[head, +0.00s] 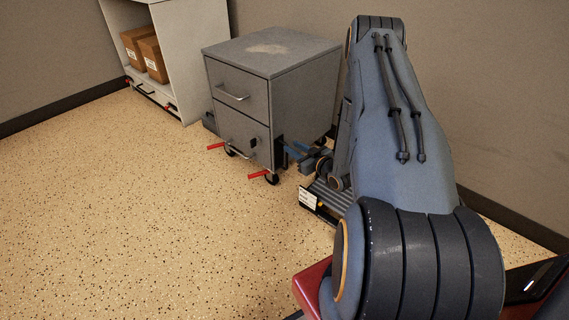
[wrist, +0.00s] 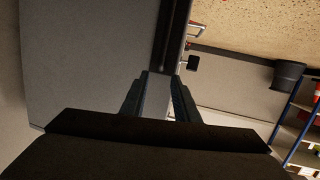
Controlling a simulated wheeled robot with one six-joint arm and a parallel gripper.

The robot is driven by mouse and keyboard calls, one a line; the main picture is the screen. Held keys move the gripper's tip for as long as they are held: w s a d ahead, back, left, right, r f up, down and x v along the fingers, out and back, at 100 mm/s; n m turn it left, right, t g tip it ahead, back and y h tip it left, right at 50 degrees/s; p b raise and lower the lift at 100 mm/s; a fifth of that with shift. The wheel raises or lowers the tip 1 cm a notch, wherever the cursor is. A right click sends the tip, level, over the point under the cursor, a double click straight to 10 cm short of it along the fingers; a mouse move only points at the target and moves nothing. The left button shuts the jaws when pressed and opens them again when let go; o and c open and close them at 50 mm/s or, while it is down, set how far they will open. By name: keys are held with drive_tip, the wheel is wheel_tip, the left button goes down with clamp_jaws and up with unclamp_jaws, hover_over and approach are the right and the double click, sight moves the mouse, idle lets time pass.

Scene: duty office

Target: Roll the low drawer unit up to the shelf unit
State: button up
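The low drawer unit (head: 238,105) is a grey two-drawer cabinet on casters, in the middle of the head view. Red levers stick out at its front casters. The white shelf unit (head: 178,65) stands at the upper left against the wall, holding cardboard boxes. The drawer unit stands to its right; a dark object lies low between them. My gripper (head: 293,150) is low at the drawer unit's right front edge. In the wrist view its fingers (wrist: 162,76) are apart, with the cabinet's grey panel (wrist: 85,60) and a dark edge beyond them. Whether they touch it is unclear.
A dark slatted item with a white label (head: 308,199) lies on the floor below my gripper. The speckled floor (head: 110,220) in front and to the left is clear. The wrist view shows a dark bin (wrist: 288,76) and a rack with blue posts (wrist: 296,115).

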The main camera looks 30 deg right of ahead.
wheel_tip(320, 180, down, 6)
drive_tip(key=s+t+b, duration=0.2)
drive_tip(key=b, duration=0.4)
hover_over(287, 167)
drive_tip(key=shift+w+d+y, duration=0.1)
drive_tip(key=shift+w+y, duration=0.2)
clamp_jaws()
